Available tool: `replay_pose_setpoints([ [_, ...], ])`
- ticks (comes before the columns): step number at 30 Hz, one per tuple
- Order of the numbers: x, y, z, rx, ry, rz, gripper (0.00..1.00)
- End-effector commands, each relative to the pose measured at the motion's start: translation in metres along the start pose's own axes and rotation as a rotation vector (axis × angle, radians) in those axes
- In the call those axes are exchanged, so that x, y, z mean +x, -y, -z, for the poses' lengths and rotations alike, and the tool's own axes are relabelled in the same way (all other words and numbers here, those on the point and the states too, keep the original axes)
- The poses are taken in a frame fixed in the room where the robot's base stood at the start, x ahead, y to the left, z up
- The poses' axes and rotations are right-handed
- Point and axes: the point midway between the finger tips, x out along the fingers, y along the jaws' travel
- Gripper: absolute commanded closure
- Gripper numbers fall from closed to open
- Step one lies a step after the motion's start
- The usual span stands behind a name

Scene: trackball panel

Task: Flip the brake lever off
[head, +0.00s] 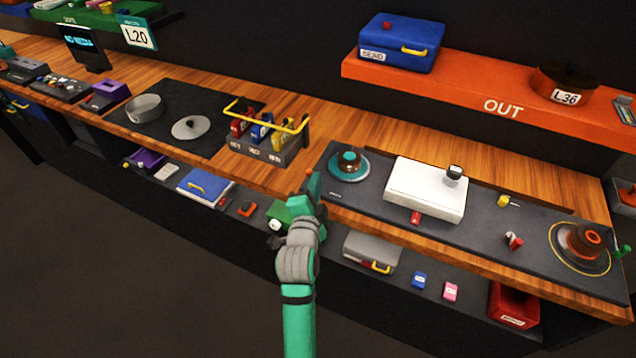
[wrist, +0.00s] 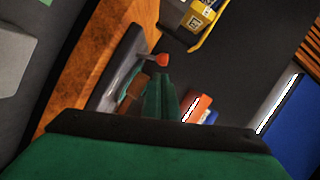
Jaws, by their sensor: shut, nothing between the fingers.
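A small lever with a red knob (wrist: 161,60) stands out from the end of a dark grey panel in the wrist view. I take it to be the brake lever, but no label on it is readable. In the head view a small reddish tip (head: 308,171) shows just beyond my gripper (head: 313,190), by the left end of the panel (head: 362,201). My green gripper also shows in the wrist view (wrist: 160,95); it is shut and empty, close to the lever. I cannot tell whether they touch or which way the lever is set.
A rack with a yellow rail (head: 268,120) stands left of my gripper. A lower shelf holds a grey case (head: 372,248).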

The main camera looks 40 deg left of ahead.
Motion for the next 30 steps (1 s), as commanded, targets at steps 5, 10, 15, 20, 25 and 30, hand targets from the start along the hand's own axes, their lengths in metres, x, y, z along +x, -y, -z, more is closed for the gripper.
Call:
replay_pose_setpoints([
  [5, -0.015, 0.004, 0.016, 0.0, 0.0, 0.001, 1.0],
  [10, -0.047, 0.008, 0.024, -0.002, 0.004, 0.0, 1.0],
  [15, -0.082, 0.009, 0.024, -0.001, 0.003, -0.001, 1.0],
  [20, -0.106, 0.011, 0.025, -0.002, 0.002, 0.0, 1.0],
  [25, -0.119, 0.012, 0.024, -0.002, 0.002, 0.001, 1.0],
  [30, -0.123, 0.012, 0.024, -0.002, 0.001, 0.001, 1.0],
])
